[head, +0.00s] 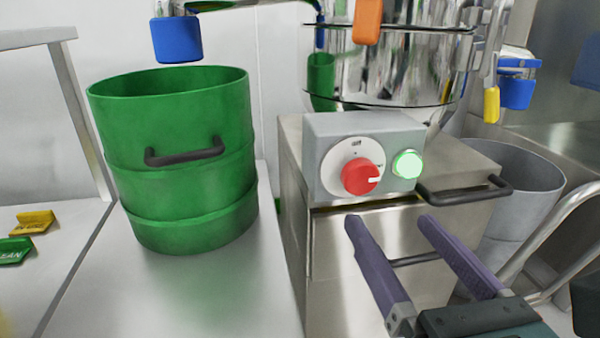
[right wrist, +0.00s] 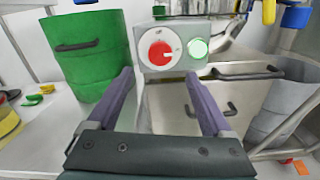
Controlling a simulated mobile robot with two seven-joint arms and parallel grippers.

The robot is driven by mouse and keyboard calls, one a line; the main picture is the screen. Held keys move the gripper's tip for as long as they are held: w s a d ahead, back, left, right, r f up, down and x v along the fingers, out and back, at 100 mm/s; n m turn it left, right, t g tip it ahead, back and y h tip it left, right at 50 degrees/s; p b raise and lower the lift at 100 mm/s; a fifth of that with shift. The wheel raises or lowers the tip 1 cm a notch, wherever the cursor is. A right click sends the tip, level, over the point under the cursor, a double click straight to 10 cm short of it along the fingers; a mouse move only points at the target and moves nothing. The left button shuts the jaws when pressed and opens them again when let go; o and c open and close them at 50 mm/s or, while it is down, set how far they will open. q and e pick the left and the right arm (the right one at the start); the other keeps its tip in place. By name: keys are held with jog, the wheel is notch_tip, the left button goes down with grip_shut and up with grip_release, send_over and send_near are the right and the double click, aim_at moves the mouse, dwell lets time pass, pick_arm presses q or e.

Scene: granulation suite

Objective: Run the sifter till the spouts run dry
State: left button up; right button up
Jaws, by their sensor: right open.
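The sifter (head: 385,75) is a shiny steel drum on a steel base, at the upper right of the head view. Its grey control box (head: 325,145) carries a red knob (head: 361,176) with a white pointer and a lit green lamp (head: 407,164). Blue (head: 177,39) and orange (head: 367,20) pieces hang around the drum. My right gripper (head: 388,222) is open and empty, below and in front of the control box. In the right wrist view, the red knob (right wrist: 161,53) shows beyond and between the fingertips, apart from them. My left gripper is not in view.
A green bin (head: 180,155) with a dark handle stands left of the sifter on a steel surface. A grey bin (head: 513,190) stands to the right, beside a bent metal rail (head: 545,235). Dark handles (head: 464,190) project from the base. Yellow (head: 34,222) and green tags lie far left.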

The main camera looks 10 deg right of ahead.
aim_at(363, 182)
jog(key=w, duration=0.8)
jog(key=shift+w+a+r+b, duration=0.1)
jog(key=shift+w+b, duration=0.15)
jog(key=shift+b, duration=0.15)
grip_shut()
